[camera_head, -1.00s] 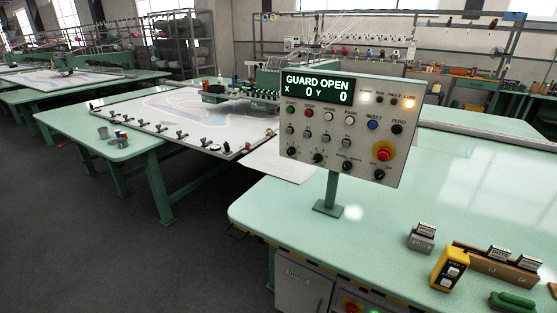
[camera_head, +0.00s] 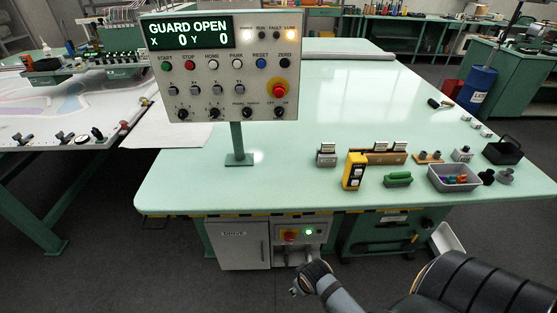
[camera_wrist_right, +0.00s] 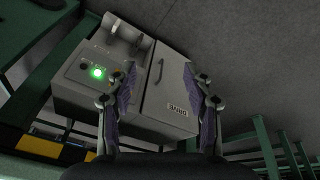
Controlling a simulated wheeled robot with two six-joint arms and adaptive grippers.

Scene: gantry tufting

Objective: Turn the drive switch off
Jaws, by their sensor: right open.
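The drive box (camera_head: 240,245), a grey box labelled DRIVE, sits under the front edge of the green table. On its right panel are the drive switch (camera_head: 290,236), a red knob on a yellow plate, and a lit green lamp (camera_head: 309,232). In the right wrist view the box (camera_wrist_right: 172,85) appears upside down, with the green lamp (camera_wrist_right: 97,73) lit at left. The switch there is mostly hidden behind the left finger. My right gripper (camera_wrist_right: 165,75) is open and empty, facing the box. Contact cannot be told. My left gripper is not in view.
A control panel (camera_head: 220,75) reading GUARD OPEN stands on the table (camera_head: 330,110). A yellow pendant (camera_head: 354,171), a green-handled item (camera_head: 397,179) and a grey tray (camera_head: 455,186) lie to the right. Green table legs flank the box. The floor in front is clear.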

